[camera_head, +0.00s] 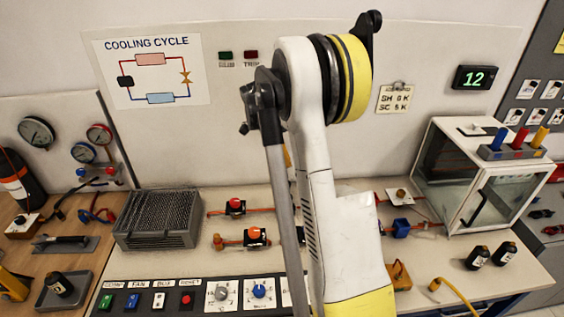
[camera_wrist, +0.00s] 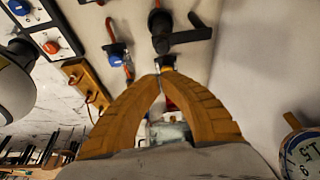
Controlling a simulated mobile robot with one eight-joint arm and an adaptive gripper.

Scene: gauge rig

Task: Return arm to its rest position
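My arm (camera_head: 320,170) rises through the middle of the head view, with a white link and a yellow-ringed joint at the top. It hides part of the bench and wall behind it. My gripper is out of sight in the head view. In the wrist view, my gripper (camera_wrist: 161,78) shows two orange-brown ribbed fingers that curve in until their tips meet or almost meet. No object shows clearly held between them. A black valve-like part with a lever (camera_wrist: 178,38) lies just beyond the tips; I cannot tell whether they touch it.
The bench holds a grey finned block (camera_head: 158,220), a control panel with knobs (camera_head: 240,295), red-topped valves and copper pipes. A clear-sided box (camera_head: 482,180) stands at right, with two dark bottles (camera_head: 490,255) before it. A round gauge (camera_wrist: 302,155) is at the wrist view's lower right.

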